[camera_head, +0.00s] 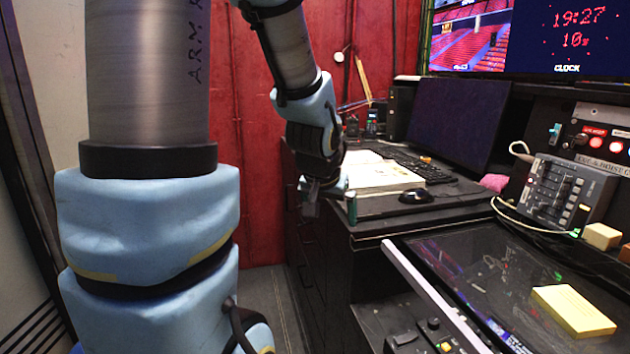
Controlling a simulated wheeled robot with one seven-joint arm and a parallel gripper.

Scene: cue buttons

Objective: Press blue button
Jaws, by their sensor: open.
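A small blue button or switch (555,133) sits on the upright black panel at the right, left of some red-lit buttons (595,131). It is small in the picture, and I cannot tell whether it is pressed. My gripper (329,201) is open, pointing down beside the near left corner of the desk. It is far to the left of the blue button and touches no button. I see nothing held in it.
A grey control box (566,190) with a cable stands below the panel. An open book (380,173), a keyboard (428,168), a mouse (416,196) and a dark monitor (458,122) are on the desk. Yellow notes (572,311) lie on the glossy screen at front right.

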